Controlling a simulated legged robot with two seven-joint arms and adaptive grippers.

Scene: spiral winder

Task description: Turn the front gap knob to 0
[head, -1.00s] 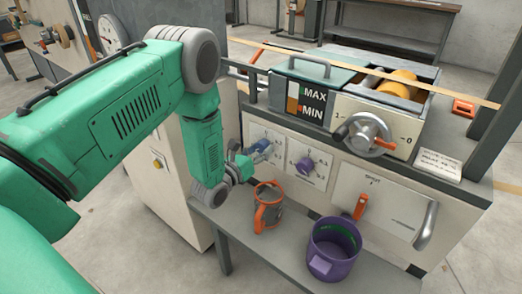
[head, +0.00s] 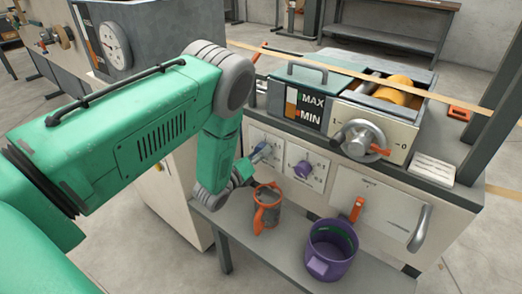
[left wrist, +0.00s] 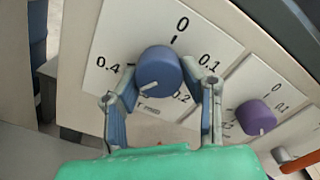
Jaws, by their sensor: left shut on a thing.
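The blue knob (left wrist: 157,72) sits on a white plate (left wrist: 98,30) marked 0 at the top, 0.1 and 0.2 at the right and 0.4 at the left. Its white pointer mark faces the lower left, away from 0. My left gripper (left wrist: 168,78) has a finger on each side of the blue knob and is shut on it. In the head view, the blue knob (head: 262,152) is partly hidden by my left gripper (head: 254,158). I cannot read which plate is labelled front. My right gripper is not in view.
A purple knob (head: 303,169) with a similar scale is close by on the right. A crank with an orange handle (head: 378,154) is at the upper right.

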